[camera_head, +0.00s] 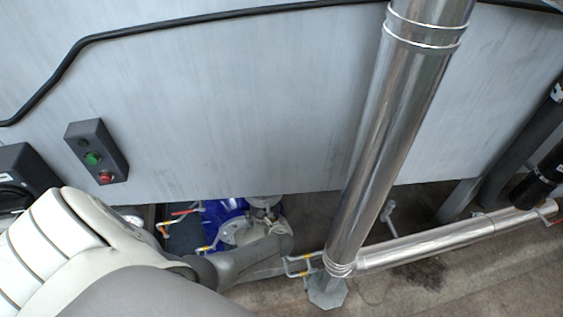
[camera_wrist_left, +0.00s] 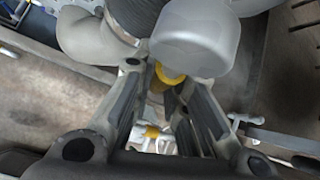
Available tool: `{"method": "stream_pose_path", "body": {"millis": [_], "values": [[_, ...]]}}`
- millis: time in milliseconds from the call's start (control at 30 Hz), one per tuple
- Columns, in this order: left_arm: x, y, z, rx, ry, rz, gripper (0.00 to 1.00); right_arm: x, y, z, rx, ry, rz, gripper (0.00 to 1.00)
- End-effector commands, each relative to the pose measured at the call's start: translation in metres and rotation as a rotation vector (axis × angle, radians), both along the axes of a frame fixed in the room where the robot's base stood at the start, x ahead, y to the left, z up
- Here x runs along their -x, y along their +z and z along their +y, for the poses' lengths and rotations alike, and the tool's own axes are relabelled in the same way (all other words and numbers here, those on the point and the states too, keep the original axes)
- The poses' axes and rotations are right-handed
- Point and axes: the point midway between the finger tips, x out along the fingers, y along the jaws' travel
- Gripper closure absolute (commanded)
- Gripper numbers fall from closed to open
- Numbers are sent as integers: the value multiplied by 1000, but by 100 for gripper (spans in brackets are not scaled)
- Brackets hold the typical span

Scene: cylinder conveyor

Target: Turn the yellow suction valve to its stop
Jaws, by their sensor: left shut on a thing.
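My left gripper (camera_wrist_left: 168,80) shows in the left wrist view with its two dark fingers on either side of a yellow part. This part, which I take for the yellow suction valve (camera_wrist_left: 167,76), shows between the fingertips, just below a rounded grey housing. The fingers hide most of it, so I cannot tell its angle or its stop. In the head view my left arm comes in from the lower left and its grey end (camera_head: 283,243) reaches low beside the blue machine (camera_head: 226,222). The valve cannot be made out there. My right gripper is not in view.
A large shiny pipe (camera_head: 392,130) runs down to the floor right of my arm, with a horizontal pipe (camera_head: 450,238) joining it. A grey panel (camera_head: 230,100) hangs over the low space. A button box (camera_head: 97,151) is on it. White-and-yellow handles (camera_head: 304,258) stand near the pipe foot.

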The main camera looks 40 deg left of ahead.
Motion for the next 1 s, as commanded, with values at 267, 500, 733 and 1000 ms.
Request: {"method": "stream_pose_path", "body": {"millis": [267,500,733,1000], "values": [[12,-4,10,-132,3,155,100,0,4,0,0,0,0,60],[18,-5,15,-196,2,233,100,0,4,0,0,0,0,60],[21,-5,17,-220,2,262,100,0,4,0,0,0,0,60],[22,-6,17,-225,1,266,100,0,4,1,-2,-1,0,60]]}}
